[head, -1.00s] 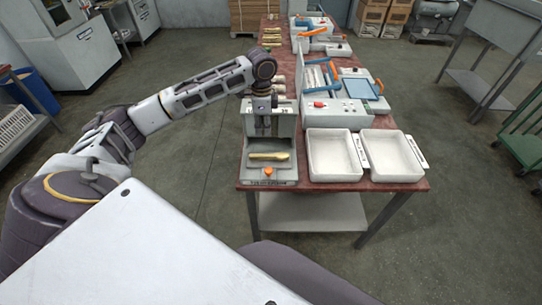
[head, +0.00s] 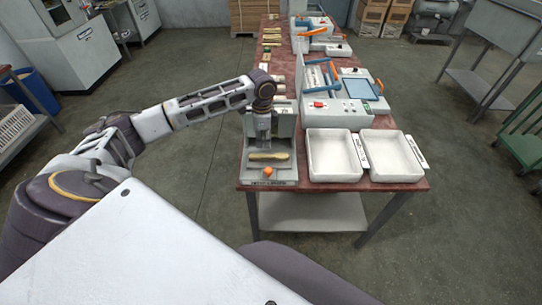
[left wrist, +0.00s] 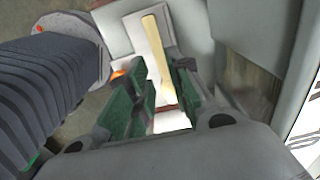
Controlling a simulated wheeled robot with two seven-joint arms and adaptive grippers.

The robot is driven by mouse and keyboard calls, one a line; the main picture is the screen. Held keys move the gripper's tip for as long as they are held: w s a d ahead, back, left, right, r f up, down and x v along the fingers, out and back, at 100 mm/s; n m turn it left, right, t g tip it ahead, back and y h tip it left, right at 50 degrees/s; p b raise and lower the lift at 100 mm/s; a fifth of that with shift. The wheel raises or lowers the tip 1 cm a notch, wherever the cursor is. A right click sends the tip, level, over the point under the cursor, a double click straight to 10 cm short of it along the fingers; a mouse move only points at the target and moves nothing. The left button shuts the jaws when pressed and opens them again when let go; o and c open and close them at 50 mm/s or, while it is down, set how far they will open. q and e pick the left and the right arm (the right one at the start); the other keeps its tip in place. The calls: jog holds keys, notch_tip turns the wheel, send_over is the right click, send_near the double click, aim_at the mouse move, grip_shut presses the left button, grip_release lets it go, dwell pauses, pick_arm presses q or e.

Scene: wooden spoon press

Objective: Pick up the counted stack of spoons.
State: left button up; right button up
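The stack of pale wooden spoons (head: 269,156) lies crosswise in the tray of a grey counting device (head: 284,173) at the table's near left corner. An orange knob (head: 268,171) sits in front of the stack. My left gripper (head: 265,146) points down just above and behind the spoons. In the left wrist view, the green-padded fingers of my left gripper (left wrist: 157,92) are apart, and the spoon stack (left wrist: 156,52) shows lengthwise in the gap between them. I cannot tell whether the pads touch it. My right gripper is out of view.
Two white bins (head: 333,172) stand right of the device on the red-brown table (head: 412,185). A press with an orange handle and red button (head: 319,104) stands behind them. More spoon stacks (head: 271,37) lie along the far left edge. The device's walls stand close around the gripper.

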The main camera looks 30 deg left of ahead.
aim_at(265, 155)
pick_arm(q)
jog(key=shift+f, duration=1.2)
jog(key=shift+d+f+p, duration=0.2)
jog(key=shift+f+p, duration=0.1)
jog(key=shift+f, duration=2.3)
jog(key=shift+c, duration=0.2)
grip_shut()
